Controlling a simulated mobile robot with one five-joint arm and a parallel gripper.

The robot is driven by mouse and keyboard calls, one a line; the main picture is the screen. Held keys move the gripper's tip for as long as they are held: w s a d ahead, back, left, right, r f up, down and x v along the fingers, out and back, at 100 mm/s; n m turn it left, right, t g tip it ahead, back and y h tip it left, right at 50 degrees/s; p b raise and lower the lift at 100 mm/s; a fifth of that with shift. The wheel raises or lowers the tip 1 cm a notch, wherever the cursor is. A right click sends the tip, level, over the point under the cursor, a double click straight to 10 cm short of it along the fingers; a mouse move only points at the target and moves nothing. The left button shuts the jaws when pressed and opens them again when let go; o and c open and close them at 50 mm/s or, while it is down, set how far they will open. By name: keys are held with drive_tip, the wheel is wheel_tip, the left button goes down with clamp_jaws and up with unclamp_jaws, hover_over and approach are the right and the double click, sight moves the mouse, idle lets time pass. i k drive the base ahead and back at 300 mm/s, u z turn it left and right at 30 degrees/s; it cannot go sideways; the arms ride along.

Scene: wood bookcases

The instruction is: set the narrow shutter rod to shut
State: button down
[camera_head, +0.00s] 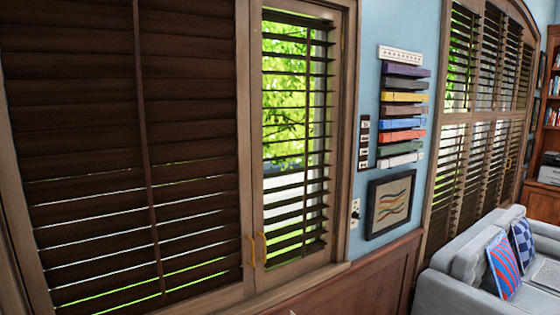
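The narrow shutter (285,186) stands right of the wide one in the window frame. Its dark slats are tilted open, with bright green leaves and daylight showing between them. Its thin dark vertical rod (307,140) runs down in front of the slats, right of the panel's middle. The wide shutter (80,120) at left has its slats mostly closed, with thin strips of light in its lower half. It has its own long rod (145,150). My gripper is not in view.
Two brass handles (263,248) sit low where the shutters meet. Right of the window, the blue wall holds a rack of coloured bars (402,110), a framed picture (390,203) and an outlet. A grey sofa (455,275) with cushions stands at lower right, near more shutters (475,150).

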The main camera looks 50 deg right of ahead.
sight(307, 75)
drive_tip(key=u, duration=1.65)
drive_tip(key=k, duration=2.15)
drive_tip(key=z, duration=1.95)
drive_tip(key=i, duration=1.5)
drive_tip(key=z, duration=0.1)
